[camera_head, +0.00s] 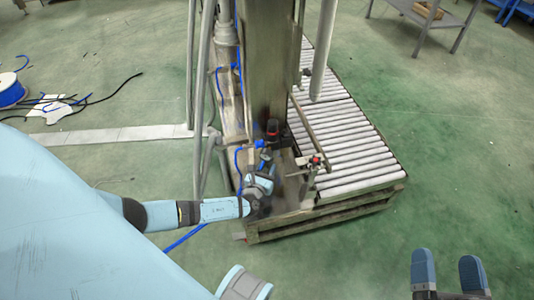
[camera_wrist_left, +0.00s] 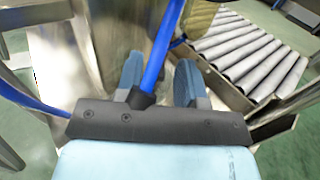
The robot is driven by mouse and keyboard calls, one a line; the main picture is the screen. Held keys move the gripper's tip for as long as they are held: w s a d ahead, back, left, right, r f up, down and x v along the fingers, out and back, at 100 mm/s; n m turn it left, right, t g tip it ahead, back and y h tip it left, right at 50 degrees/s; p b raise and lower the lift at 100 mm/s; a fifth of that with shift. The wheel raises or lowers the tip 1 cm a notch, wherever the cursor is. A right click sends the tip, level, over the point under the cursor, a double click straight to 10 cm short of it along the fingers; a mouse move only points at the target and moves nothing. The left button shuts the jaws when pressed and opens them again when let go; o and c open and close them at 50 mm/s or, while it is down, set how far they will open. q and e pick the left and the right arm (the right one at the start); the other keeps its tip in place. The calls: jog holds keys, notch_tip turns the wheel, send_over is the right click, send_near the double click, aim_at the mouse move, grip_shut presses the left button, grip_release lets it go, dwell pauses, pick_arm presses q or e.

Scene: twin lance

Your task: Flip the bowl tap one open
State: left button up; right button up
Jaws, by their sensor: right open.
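My left gripper (camera_head: 264,178) is at the foot of the metal column, beside small blue and dark fittings. In the left wrist view its two blue-grey fingers (camera_wrist_left: 160,82) stand apart, with a blue hose (camera_wrist_left: 157,55) crossing the gap between them. I cannot tell whether the hose touches them. No tap is clear between the fingers. A dark fitting with a red part (camera_head: 273,130) sits on the column just above the gripper. Another red-topped fitting (camera_head: 315,160) stands to the right. I cannot tell which is bowl tap one. My right gripper (camera_head: 448,272) is open and empty over the floor.
The metal column (camera_head: 268,60) rises behind my left gripper, with grey pipes (camera_head: 198,90) to its left. A roller conveyor (camera_head: 345,140) lies to the right on a frame (camera_head: 320,217). Blue hoses hang around the fittings. Green floor is clear at right.

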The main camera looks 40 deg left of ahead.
pick_arm(q)
jog(key=shift+c, duration=0.2)
grip_shut()
pick_arm(e)
jog(key=shift+f, duration=0.1)
